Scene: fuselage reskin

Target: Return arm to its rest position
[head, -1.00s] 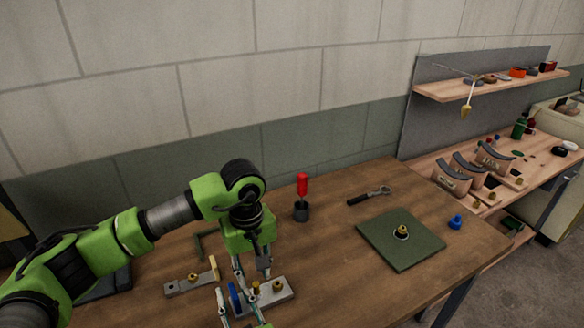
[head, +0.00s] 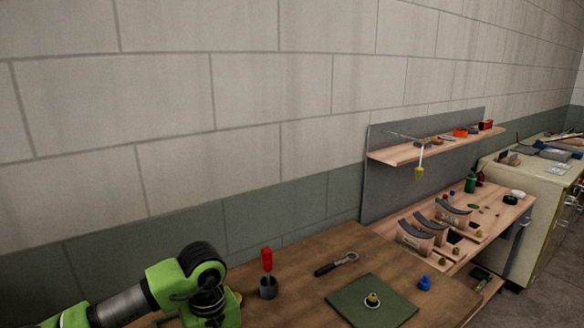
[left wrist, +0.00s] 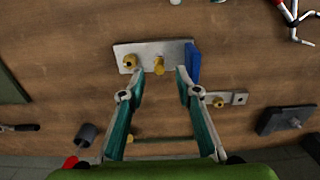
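My left arm's green and black links (head: 195,285) show at the bottom of the head view, with the gripper itself below the frame edge. In the left wrist view my left gripper (left wrist: 160,74) is open, its two fingers well apart. One brass fitting (left wrist: 159,66) shows between the tips, with gaps either side. My right gripper is not clearly in view.
A red-handled screwdriver stands in a dark cup (head: 268,290). A wrench (head: 337,264), a green mat (head: 352,304) and a blue piece (head: 424,283) lie to its right. A wall shelf (head: 400,156) and side bench stand further right. A red and grey metal item (left wrist: 295,18) shows top right.

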